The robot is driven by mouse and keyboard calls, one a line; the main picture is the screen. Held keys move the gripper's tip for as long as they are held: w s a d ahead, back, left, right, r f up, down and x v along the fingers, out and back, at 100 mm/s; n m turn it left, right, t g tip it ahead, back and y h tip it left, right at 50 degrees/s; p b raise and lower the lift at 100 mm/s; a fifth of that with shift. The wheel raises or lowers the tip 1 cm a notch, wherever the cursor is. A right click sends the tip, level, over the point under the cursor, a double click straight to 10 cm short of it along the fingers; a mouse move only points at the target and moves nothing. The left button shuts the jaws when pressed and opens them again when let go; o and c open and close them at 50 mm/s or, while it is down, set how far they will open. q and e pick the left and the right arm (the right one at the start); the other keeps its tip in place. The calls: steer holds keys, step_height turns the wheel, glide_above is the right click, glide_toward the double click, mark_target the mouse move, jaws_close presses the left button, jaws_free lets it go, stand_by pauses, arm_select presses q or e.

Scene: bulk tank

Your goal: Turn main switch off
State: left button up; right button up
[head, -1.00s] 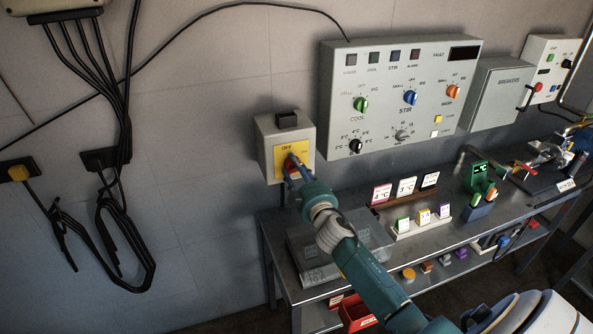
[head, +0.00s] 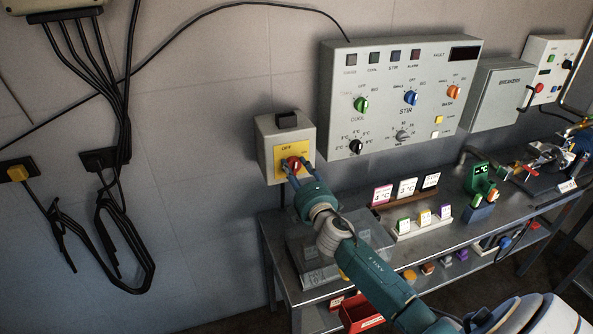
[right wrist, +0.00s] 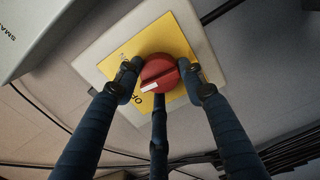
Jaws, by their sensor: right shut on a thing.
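The main switch is a red rotary knob (head: 291,163) on a yellow plate (head: 279,153), on a grey box (head: 266,138) on the wall. The word OFF shows at the plate's upper part in the head view. My right gripper (head: 298,167) is at the knob, with its fingers on both sides. The right wrist view shows the red knob (right wrist: 160,73) between the fingers of my right gripper (right wrist: 160,80), shut on it. The knob's white pointer mark lies near the partly hidden OFF lettering. My left gripper is not in view.
The large control panel (head: 340,100) is on the wall to the right of the switch box. A metal bench (head: 400,250) with cards and small devices stands below. Black cables (head: 115,230) hang on the left wall.

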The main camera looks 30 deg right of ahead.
steer(key=shift+a+n, duration=0.3)
steer(key=shift+n, duration=0.3)
steer(key=o, duration=1)
steer(key=shift+w, duration=0.1)
steer(key=shift+o, duration=0.6)
steer(key=shift+a, duration=0.15)
steer(key=shift+s+f, duration=0.1)
steer(key=shift+s, duration=0.25)
steer(key=v, duration=1.1)
